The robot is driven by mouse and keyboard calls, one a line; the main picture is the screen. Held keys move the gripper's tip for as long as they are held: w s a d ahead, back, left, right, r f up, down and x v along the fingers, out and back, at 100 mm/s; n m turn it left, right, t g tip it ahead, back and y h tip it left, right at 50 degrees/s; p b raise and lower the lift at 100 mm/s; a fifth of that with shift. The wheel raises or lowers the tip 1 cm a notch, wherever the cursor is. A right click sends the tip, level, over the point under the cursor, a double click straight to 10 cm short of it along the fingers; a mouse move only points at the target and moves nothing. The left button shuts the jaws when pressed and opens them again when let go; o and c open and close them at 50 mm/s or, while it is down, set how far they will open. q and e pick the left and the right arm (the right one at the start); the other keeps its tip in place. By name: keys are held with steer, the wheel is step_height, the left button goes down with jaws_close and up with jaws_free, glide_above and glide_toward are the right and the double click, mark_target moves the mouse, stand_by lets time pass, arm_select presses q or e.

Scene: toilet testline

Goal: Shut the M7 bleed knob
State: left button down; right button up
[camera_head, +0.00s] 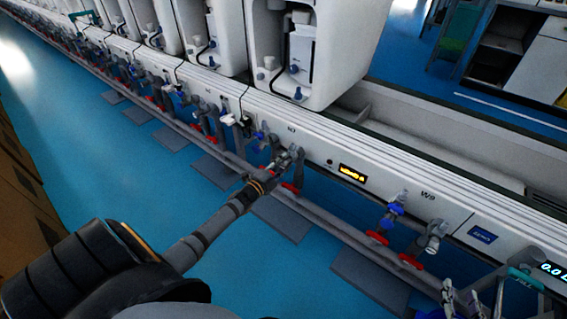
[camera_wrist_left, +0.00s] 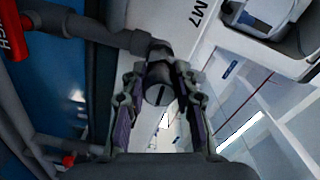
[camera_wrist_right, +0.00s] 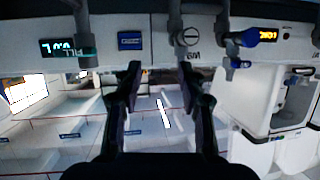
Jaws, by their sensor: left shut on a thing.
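The M7 bleed knob (camera_wrist_left: 158,88) is a dark grey round cap with a slot across its face, on the end of a grey pipe below the M7 label (camera_wrist_left: 200,14). My left gripper (camera_wrist_left: 160,100) is shut on the knob, with a finger on each side of it. In the head view, my left gripper (camera_head: 287,160) reaches the pipe fitting at the M7 station, and its fingers partly hide the knob. The slot looks nearly upright in the left wrist view. My right gripper (camera_wrist_right: 161,75) is open and empty; it also shows at the lower right of the head view (camera_head: 474,297).
A neighbouring station has a grey slotted knob (camera_wrist_right: 187,37) and a blue valve (camera_wrist_right: 240,37). A lit yellow display (camera_head: 353,173) sits on the white panel right of M7. Red handles and a long grey pipe run below.

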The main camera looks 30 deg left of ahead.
arm_select(q)
steer(key=shift+m, duration=0.5)
arm_select(e)
steer(key=shift+s+f+g, duration=0.4)
steer(key=shift+s+f, duration=0.05)
steer(key=shift+f, duration=0.4)
arm_select(q)
steer(key=c, duration=1)
jaws_free()
steer(key=shift+s, duration=0.1)
steer(key=s, duration=1.1)
steer(key=shift+s+a, duration=0.4)
steer(key=shift+a, duration=0.05)
